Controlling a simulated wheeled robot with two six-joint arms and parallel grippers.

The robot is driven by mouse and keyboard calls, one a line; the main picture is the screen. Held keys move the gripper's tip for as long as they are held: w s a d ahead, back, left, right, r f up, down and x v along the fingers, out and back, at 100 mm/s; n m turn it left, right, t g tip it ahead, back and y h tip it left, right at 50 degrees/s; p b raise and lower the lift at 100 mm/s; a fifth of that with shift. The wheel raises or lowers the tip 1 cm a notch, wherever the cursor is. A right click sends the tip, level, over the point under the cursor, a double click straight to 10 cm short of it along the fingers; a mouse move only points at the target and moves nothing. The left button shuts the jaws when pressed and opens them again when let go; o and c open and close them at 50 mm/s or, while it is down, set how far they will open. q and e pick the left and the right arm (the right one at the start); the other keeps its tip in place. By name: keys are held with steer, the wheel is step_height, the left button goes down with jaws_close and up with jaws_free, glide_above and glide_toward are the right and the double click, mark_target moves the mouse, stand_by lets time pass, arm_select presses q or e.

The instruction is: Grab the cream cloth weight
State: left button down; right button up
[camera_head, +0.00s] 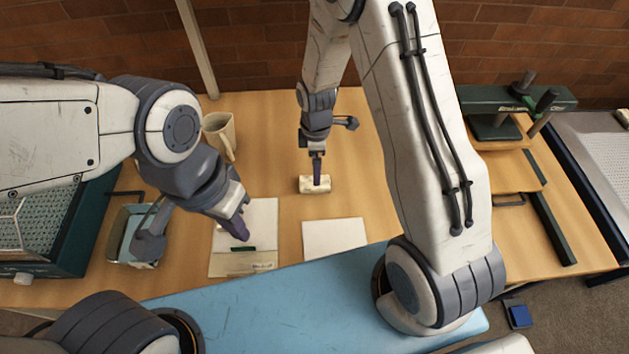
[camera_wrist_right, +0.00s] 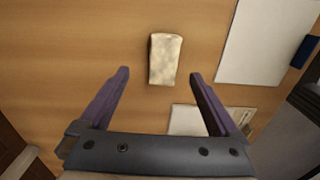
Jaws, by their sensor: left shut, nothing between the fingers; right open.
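The cream cloth weight (camera_head: 314,186) is a small pale block lying on the wooden table (camera_head: 375,205) near its middle. It also shows in the right wrist view (camera_wrist_right: 165,60), upper middle. My right gripper (camera_head: 317,181) comes down over it from behind, and a finger covers part of it in the head view. In the wrist view the right gripper (camera_wrist_right: 159,74) is open, with the weight between and ahead of the fingertips. It is apart from both fingers there; its height above the weight is unclear. My left gripper (camera_head: 241,231) is shut and empty over a pale folder (camera_head: 262,215).
A white sheet (camera_head: 335,238) lies in front of the weight. A beige mug (camera_head: 217,130) stands behind left. A small open container (camera_head: 128,222) and a dark green box (camera_head: 60,235) are at left. A green press (camera_head: 490,105) stands at right. Table around the weight is clear.

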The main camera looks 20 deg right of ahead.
mark_target(306, 185)
steer(key=shift+f, duration=0.85)
steer(key=f, duration=0.1)
steer(key=f+p, duration=0.1)
steer(key=f, duration=0.2)
steer(key=shift+s+a+f+p, duration=0.2)
steer(key=shift+s+f+p, duration=0.1)
steer(key=shift+p, duration=0.1)
steer(key=shift+f, duration=0.4)
jaws_close()
